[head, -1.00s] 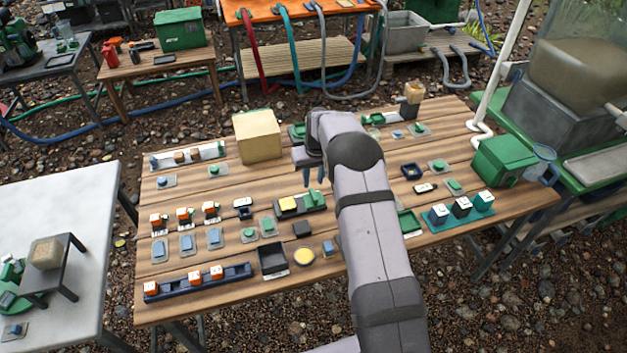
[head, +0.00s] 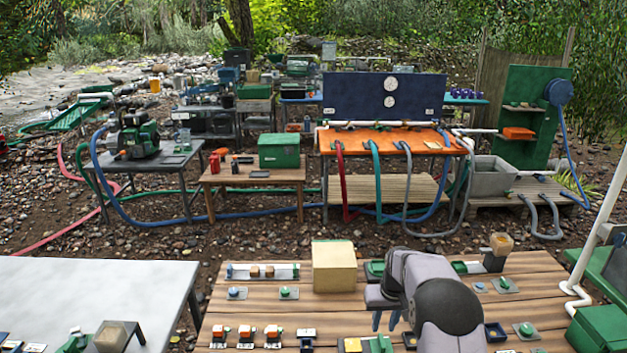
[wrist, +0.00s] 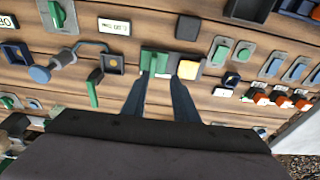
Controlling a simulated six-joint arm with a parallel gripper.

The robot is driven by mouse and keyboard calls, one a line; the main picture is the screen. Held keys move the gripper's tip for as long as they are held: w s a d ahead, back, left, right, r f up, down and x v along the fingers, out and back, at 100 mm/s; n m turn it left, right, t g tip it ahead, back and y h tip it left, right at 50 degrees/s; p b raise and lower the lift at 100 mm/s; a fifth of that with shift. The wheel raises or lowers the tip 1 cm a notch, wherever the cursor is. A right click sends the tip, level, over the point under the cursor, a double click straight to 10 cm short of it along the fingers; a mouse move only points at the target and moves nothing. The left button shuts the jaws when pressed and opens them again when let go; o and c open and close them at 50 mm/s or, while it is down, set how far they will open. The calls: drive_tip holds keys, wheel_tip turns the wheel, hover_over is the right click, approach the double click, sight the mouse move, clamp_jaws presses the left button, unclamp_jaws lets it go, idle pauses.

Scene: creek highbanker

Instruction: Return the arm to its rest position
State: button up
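My gripper (head: 385,320) hangs above the wooden table (head: 300,306), to the right of and in front of the tan box. In the wrist view my gripper (wrist: 164,85) has its two dark fingers apart, with nothing held between them. Below the fingertips lies a fixture with a green part (wrist: 157,63) and a yellow square (wrist: 187,69). The fingers look above it, not clearly touching. My forearm is bent over the table and hides part of its right half. The lower part of the table is cut off in the head view.
A tan box (head: 333,267) stands near the gripper. Small orange-and-white switches (head: 245,333) line the table's left side. A green box (head: 600,328) is at the right, near a white pipe (head: 598,235). A pale table (head: 90,290) stands at left. Air above the table looks clear.

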drive_tip(key=s+a+r, duration=0.2)
drive_tip(key=s, duration=0.9)
drive_tip(key=s+a+r+g, duration=0.1)
drive_tip(key=s+a+r, duration=0.1)
drive_tip(key=s, duration=0.9)
drive_tip(key=s+a+r+g, duration=0.1)
drive_tip(key=s+a+r, duration=0.1)
drive_tip(key=s, duration=1)
drive_tip(key=shift+r, duration=0.2)
